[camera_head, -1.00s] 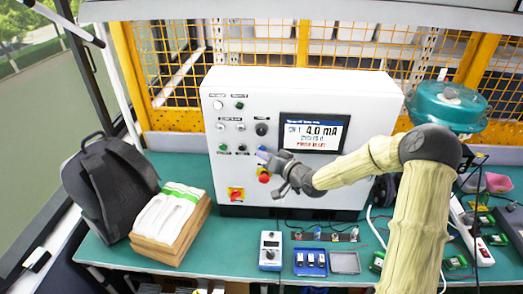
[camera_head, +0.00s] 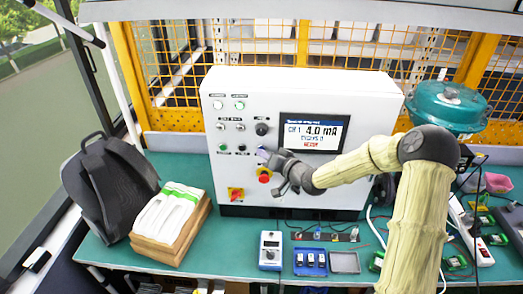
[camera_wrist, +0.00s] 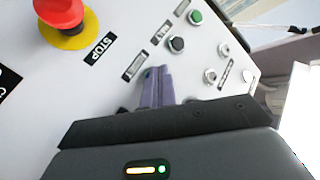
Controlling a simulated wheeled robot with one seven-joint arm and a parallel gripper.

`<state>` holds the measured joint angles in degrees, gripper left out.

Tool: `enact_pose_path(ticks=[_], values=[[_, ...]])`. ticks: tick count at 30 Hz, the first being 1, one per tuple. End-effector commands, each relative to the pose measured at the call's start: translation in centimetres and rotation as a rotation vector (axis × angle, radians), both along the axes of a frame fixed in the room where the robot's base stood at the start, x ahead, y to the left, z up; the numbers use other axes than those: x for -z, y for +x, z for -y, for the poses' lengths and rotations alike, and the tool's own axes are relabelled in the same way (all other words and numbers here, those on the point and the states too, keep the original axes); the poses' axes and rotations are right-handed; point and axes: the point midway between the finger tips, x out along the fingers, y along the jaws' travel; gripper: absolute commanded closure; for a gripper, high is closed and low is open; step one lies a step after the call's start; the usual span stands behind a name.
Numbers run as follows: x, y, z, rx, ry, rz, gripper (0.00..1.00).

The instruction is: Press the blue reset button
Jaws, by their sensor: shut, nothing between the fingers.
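The white control cabinet (camera_head: 350,180) stands on the green bench. My gripper (camera_head: 264,153) is shut and empty, with its fingertips at the cabinet's front panel, right of the small button row. In the wrist view the purple-grey fingers (camera_wrist: 157,85) point at the panel beside a small label. The blue reset button (camera_wrist: 148,73) shows only as a small bluish sliver at the fingertips; they cover the rest. I cannot tell whether they touch it. It is hidden behind my gripper in the head view.
The red stop button (camera_head: 264,176) on its yellow ring sits just below my gripper. A black button (camera_wrist: 177,44) and a green button (camera_wrist: 196,17) are in the same row. The display (camera_head: 313,132) is to the right. A red-yellow switch (camera_head: 236,194) sits lower left.

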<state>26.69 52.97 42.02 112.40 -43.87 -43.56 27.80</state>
Motion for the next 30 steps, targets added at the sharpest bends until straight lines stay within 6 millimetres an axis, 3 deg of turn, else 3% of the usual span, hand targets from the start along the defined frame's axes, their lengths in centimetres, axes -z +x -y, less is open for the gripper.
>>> enact_pose_path(ticks=[30], values=[[0.1, -2.3, -0.1, -0.001, 0.000, -0.001, 1.00]])
